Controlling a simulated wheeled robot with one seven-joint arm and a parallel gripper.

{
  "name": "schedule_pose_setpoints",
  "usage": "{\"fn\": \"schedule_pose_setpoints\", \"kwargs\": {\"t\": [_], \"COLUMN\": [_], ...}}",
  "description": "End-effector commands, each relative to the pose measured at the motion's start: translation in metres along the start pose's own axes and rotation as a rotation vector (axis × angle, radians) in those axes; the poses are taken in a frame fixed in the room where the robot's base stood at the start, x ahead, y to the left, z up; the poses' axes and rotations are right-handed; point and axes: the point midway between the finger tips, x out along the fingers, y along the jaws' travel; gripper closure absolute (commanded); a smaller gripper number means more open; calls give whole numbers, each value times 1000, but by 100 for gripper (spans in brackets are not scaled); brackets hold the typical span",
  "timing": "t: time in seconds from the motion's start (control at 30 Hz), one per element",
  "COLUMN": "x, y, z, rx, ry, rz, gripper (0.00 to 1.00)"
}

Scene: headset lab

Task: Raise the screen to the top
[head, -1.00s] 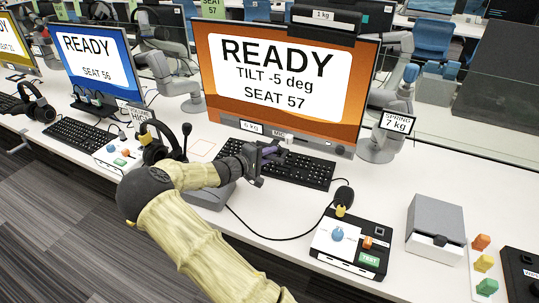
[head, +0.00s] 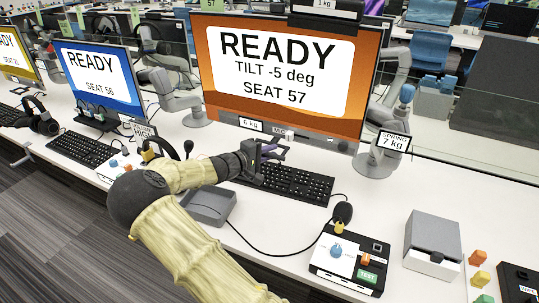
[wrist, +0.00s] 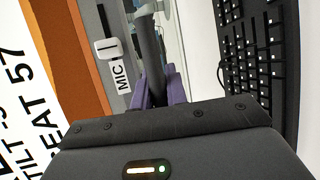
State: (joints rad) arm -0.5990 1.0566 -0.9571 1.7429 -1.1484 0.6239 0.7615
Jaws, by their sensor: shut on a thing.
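The seat 57 screen (head: 282,62) is orange with a white READY panel reading TILT -5 deg, and it stands above the desk. Its lower bezel carries a 6 kg label (head: 250,124) and a MIC label (head: 280,133). My gripper (head: 272,152) is just below the bezel, by the MIC label. In the wrist view its purple fingers (wrist: 158,88) are closed around a dark grey bar (wrist: 152,55) beside the bezel (wrist: 114,50). The exact contact is partly hidden by my gripper housing.
The keyboard (head: 290,183) lies on the desk below my gripper. A spring arm labelled 7 kg (head: 393,142) stands right of the screen. A control box (head: 350,262) and a grey box (head: 433,245) sit front right. The seat 56 screen (head: 97,75) is left.

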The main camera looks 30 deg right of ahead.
Motion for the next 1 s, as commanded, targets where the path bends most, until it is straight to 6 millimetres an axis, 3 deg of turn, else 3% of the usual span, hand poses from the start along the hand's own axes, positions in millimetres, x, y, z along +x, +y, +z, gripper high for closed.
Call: {"fn": "schedule_pose_setpoints", "kwargs": {"t": [0.07, 0.1, 0.2, 0.47, 0.63, 1.0], "x": [-2, -1, -1, -1, -11, -78], "y": [9, 10, 8, 5, 4, 4], "z": [-3, -3, -3, -2, -2, -3], "rx": [8, 8, 7, 4, 4, 5], "ry": [7, 7, 6, 3, 4, 7], "rz": [13, 13, 12, 8, 7, 7], "gripper": [100, 78, 64, 64, 64, 64]}}
